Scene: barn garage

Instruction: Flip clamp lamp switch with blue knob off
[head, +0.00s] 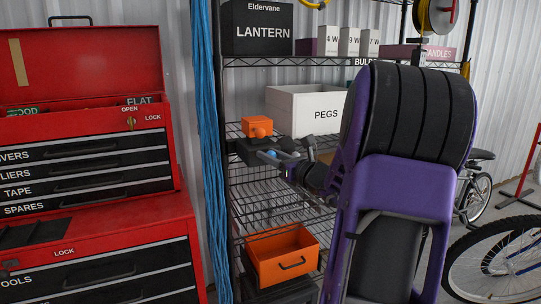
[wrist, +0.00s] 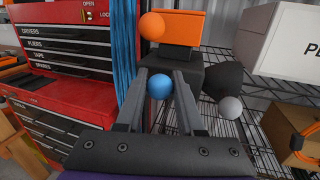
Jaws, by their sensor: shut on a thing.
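The blue knob (wrist: 159,86) sits between the two fingers of my gripper (wrist: 160,80) in the wrist view. My gripper is shut on it. In the head view my gripper (head: 270,156) reaches from the right to the wire shelf, and a little of the blue knob (head: 275,152) shows at its fingers. Behind the knob is a dark body (wrist: 175,74), partly hidden by the fingers. I cannot tell which way its switch is set.
An orange block with an orange knob (wrist: 152,27) stands just behind. A grey knob (wrist: 230,107) on a dark piece is close on the right. A white PEGS bin (head: 295,108) is on the shelf, an orange bin (head: 272,262) lower. A red tool chest (head: 85,160) stands left.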

